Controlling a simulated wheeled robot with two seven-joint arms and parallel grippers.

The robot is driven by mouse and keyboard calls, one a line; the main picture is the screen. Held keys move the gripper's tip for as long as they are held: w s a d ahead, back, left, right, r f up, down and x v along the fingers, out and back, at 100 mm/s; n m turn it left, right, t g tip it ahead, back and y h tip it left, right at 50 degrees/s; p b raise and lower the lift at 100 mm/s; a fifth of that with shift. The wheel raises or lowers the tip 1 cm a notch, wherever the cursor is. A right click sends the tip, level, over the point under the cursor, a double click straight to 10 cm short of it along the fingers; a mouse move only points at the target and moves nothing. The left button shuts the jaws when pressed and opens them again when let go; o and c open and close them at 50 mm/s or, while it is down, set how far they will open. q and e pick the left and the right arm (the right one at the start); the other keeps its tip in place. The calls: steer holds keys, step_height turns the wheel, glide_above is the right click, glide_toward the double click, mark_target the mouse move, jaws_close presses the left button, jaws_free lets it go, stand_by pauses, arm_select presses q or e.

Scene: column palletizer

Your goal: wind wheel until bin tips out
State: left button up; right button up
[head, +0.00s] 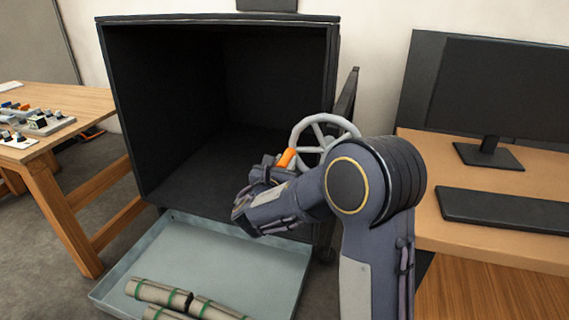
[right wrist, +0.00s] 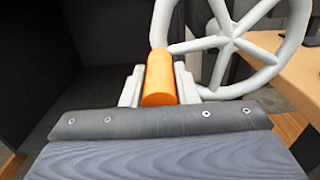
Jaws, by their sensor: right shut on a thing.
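The wheel (head: 322,133) is light grey with spokes and stands at the right side of the bin. It also fills the top right of the right wrist view (right wrist: 232,45). My right gripper (head: 281,160) is shut on the wheel's orange handle (head: 286,157), which sits between the two pale fingers in the right wrist view (right wrist: 159,80). The bin (head: 220,110) is a large dark box, its open side facing me and its inside looking empty. A grey tray (head: 240,262) lies below it, with several rolled bundles (head: 158,293) at its front. My left gripper is not in view.
A wooden desk (head: 480,240) with a monitor (head: 500,90) and a keyboard (head: 505,208) stands close on the right, beside my right arm. A wooden table (head: 75,110) with small parts stands at the left.

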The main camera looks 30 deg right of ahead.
steer(key=shift+r, duration=0.1)
step_height(320, 180, up, 2)
steer(key=shift+w+r+p, duration=0.1)
steer(key=shift+p, duration=0.8)
steer(key=shift+r, duration=0.4)
jaws_close()
jaws_free()
steer(key=shift+f, duration=0.1)
steer(key=o, duration=1.2)
steer(key=shift+f, duration=0.15)
steer(key=shift+a, duration=0.1)
steer(key=v, duration=1.2)
steer(key=shift+p, duration=0.3)
